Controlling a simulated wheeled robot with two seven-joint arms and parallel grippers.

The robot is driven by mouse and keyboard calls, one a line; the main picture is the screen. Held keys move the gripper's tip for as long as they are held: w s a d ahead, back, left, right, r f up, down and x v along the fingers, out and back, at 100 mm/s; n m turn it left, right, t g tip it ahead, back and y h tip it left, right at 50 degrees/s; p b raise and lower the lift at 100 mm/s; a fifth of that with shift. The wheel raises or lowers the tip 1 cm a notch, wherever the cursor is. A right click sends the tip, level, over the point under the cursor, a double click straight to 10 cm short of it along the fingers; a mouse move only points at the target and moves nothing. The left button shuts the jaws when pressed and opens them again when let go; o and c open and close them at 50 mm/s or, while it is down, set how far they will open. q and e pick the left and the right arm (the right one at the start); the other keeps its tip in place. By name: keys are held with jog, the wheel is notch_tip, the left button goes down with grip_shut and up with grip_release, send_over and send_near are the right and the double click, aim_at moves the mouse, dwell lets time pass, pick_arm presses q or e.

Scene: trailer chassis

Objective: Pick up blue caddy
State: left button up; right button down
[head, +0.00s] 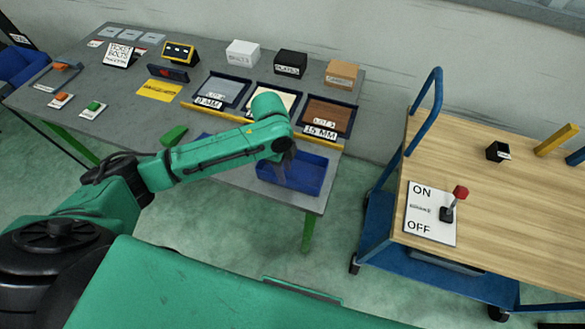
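The blue caddy (308,174) is an open, shallow blue container at the front right corner of the grey table (135,122). My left arm crosses in front of part of it, and more blue shows behind the arm to the left. My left gripper (284,163) points down over the caddy's left part. Its fingers are small and dark, so I cannot tell whether they are open or touch the caddy. My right gripper is not in view.
Trays labelled in mm, one being a brown tray (327,112), lie behind the caddy. White (242,54), black (290,64) and tan (341,74) boxes stand farther back. A wooden-topped blue cart (490,205) with an ON/OFF lever stands at right, across a floor gap.

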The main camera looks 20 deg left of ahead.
aim_at(287, 187)
pick_arm(q)
jog(key=f+p, duration=0.1)
jog(key=f, duration=0.4)
jog(key=shift+d+f, duration=0.2)
jog(key=shift+f, duration=0.3)
grip_shut()
dwell(0.9)
